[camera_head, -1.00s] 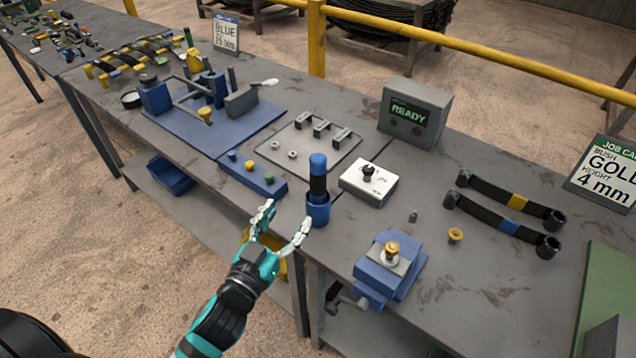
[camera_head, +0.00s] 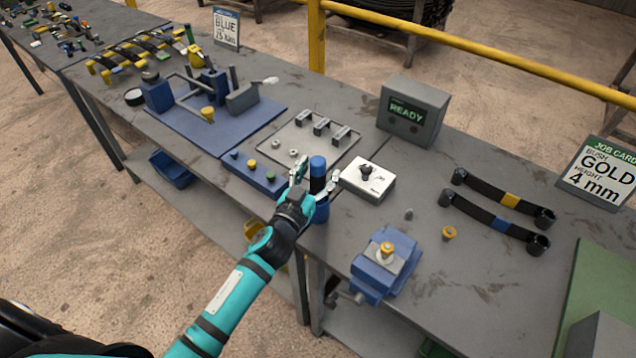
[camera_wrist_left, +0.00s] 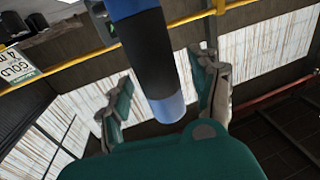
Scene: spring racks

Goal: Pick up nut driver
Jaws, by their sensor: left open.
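The nut driver (camera_head: 318,172), with a blue cap and a black grip, stands upright in a blue cup (camera_head: 320,212) near the front edge of the bench. My left gripper (camera_head: 308,178) is at the driver, its fingers up beside the black grip and covering part of it. In the left wrist view the driver's black and blue handle (camera_wrist_left: 150,50) passes between the two spread fingers (camera_wrist_left: 160,95). The fingers look apart from it. The driver's lower end is hidden in the cup. My right gripper is not in view.
A white block with a black knob (camera_head: 367,178) stands just right of the driver. A blue strip with coloured pegs (camera_head: 250,172) lies to the left. A blue vise (camera_head: 383,265) is at the front right. A grey READY box (camera_head: 413,110) stands behind.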

